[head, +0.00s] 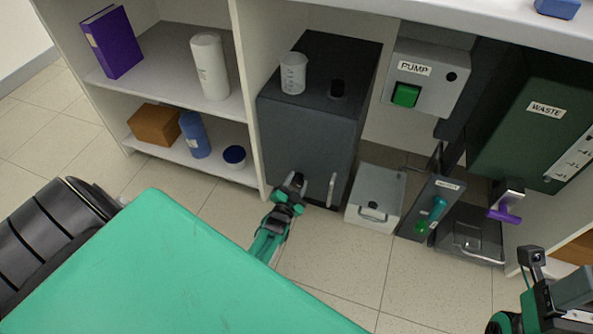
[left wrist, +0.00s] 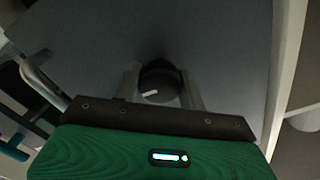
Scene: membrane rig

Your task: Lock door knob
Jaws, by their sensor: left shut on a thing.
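The door knob (left wrist: 160,84) is a dark round knob on the front of a dark grey cabinet (head: 303,137). A short white mark on it points left and slightly down in the left wrist view. My left gripper (head: 294,187) is shut on the knob. In the left wrist view its two pale fingers (left wrist: 161,90) lie on either side of the knob. In the head view the gripper hides most of the knob. Part of my right arm shows in the lower right corner of the head view; its fingertips cannot be made out.
A metal door handle (head: 332,189) stands right of the knob. A beaker (head: 293,73) is on the cabinet. A grey box (head: 377,197), a unit with a teal handle (head: 433,212) and a purple-handled valve (head: 505,213) are further right. Shelves (head: 185,66) stand left.

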